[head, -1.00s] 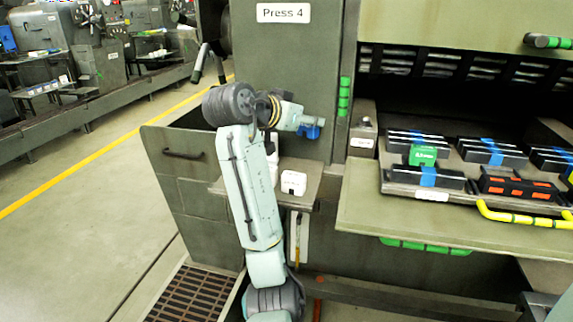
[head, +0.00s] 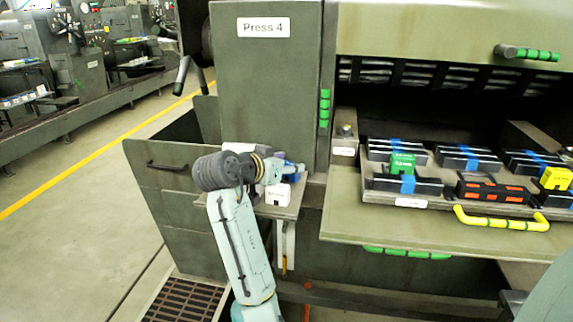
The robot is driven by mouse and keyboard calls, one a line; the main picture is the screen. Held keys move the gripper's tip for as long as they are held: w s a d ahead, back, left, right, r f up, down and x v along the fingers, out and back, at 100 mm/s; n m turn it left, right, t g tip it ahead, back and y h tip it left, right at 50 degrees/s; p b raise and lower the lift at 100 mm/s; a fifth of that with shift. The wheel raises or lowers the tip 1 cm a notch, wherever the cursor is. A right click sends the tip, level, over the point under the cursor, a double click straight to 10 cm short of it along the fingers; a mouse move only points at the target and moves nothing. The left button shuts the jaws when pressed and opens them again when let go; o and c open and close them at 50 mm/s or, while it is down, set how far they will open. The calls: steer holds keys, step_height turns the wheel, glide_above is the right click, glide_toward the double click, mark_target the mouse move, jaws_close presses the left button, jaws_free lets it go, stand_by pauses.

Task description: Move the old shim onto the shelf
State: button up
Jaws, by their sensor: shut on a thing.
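My gripper (head: 287,170) is low over the small shelf at the front of Press 4, just above and beside a white box. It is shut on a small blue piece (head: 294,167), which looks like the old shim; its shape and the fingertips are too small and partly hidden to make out. The shelf (head: 287,209) is a flat grey ledge, partly behind my arm. I cannot tell whether the blue piece touches the shelf or the box.
The white box (head: 277,195) stands on the shelf. To the right, a tray (head: 440,203) holds black bars with blue bands, a green block (head: 402,164), a yellow block (head: 556,178) and an orange-marked black block (head: 494,190). A yellow handle (head: 500,221) sticks out in front. An open bin (head: 158,141) is left.

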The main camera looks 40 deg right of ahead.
steer(key=o, duration=1.2)
steer(key=shift+f, duration=0.1)
steer(key=shift+c, duration=0.2)
